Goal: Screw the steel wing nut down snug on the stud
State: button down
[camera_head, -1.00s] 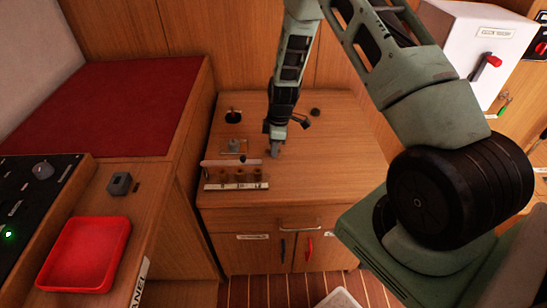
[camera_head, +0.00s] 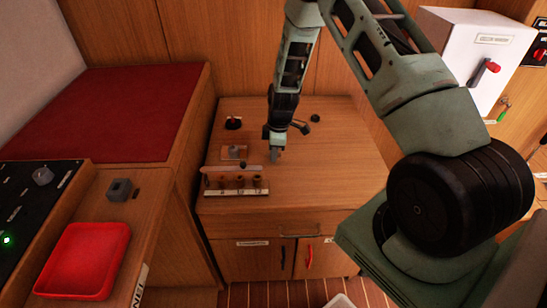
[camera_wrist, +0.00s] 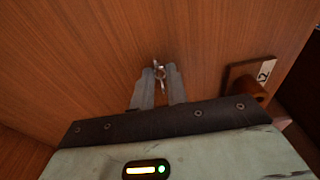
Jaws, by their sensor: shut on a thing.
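My gripper (camera_wrist: 159,78) is shut on a small shiny metal piece, which looks like the steel wing nut (camera_wrist: 158,68), at its fingertips in the wrist view. In the head view my gripper (camera_head: 275,156) points down over the wooden counter, to the right of a small light plate (camera_head: 234,153) with a fitting on it. That fitting may carry the stud, but it is too small to tell. The nut cannot be made out in the head view. The gripper's height above the counter is unclear.
A rack (camera_head: 236,191) with several brown round pieces stands at the counter's front left. A dark round fitting (camera_head: 233,124) is behind the plate, and a black knob (camera_head: 315,118) is at the back. A red tray (camera_head: 84,260) lies at left. The counter's right side is clear.

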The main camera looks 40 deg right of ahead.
jog(key=shift+r, duration=0.1)
jog(key=shift+r+p, duration=0.75)
jog(key=shift+r, duration=0.4)
notch_tip(320, 180, up, 7)
jog(key=p, duration=0.2)
send_over(233, 145)
jog(key=shift+d+r, duration=0.1)
jog(key=shift+d, duration=0.1)
jog(key=shift+f+b, duration=1.9)
jog(key=shift+f, duration=1.05)
jog(key=shift+f+b, duration=0.3)
jog(key=shift+f, duration=0.05)
jog(key=shift+f, duration=0.35)
jog(key=shift+f+b, duration=0.15)
jog(key=shift+b, duration=0.2)
